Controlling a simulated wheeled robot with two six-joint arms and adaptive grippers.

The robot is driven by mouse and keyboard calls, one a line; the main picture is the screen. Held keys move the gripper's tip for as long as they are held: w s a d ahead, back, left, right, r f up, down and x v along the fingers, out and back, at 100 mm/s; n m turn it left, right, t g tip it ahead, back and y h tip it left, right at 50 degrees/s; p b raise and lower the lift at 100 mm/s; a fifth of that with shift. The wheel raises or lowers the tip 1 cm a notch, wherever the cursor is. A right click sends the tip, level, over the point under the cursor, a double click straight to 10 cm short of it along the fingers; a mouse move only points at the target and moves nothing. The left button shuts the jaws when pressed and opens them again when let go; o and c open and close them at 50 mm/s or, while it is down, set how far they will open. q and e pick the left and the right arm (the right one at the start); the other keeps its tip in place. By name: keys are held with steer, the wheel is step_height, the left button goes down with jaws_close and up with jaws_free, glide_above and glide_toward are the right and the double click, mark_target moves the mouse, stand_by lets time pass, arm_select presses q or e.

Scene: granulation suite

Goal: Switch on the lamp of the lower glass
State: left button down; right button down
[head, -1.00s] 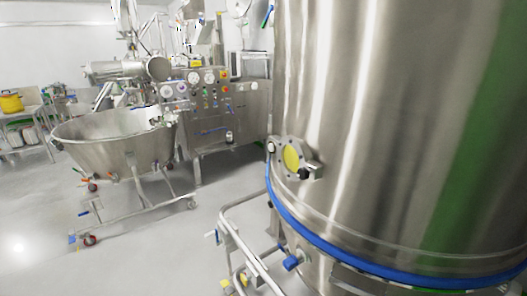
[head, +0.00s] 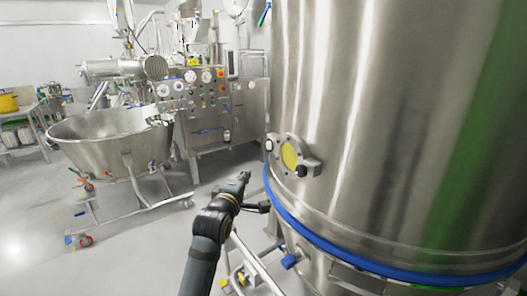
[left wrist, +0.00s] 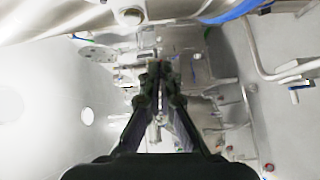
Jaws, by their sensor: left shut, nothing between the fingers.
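The lower glass (head: 289,155) is a round yellow window in a bolted steel flange, low on the side of the large steel vessel (head: 390,120). A small housing with a black knob (head: 302,171) sits at its lower right; I cannot tell the state of the lamp. My left gripper (head: 245,177) is to the left of the glass and a little below it in the head view, apart from the flange. Its fingers are together and empty, as the left wrist view (left wrist: 159,68) also shows. My right gripper is not in view.
A blue band (head: 340,254) rings the vessel below the glass. A steel rail frame (head: 250,262) and a blue-handled valve (head: 290,261) stand below. A wheeled steel bowl (head: 105,140) and a control panel (head: 205,95) stand farther back. Grey floor lies open at lower left.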

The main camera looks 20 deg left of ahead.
arm_select(q)
steer(key=r, duration=0.2)
steer(key=s+r+n, duration=0.1)
steer(key=shift+s+r+t, duration=0.1)
steer(key=shift+r+t, duration=0.3)
steer(key=p, duration=0.4)
glide_toward(269, 145)
steer(key=w+a, duration=0.4)
steer(key=w+d, duration=0.1)
steer(key=w+d+p, duration=0.1)
steer(key=w, duration=0.1)
steer(key=shift+d+f, duration=0.15)
steer(key=shift+f, duration=0.1)
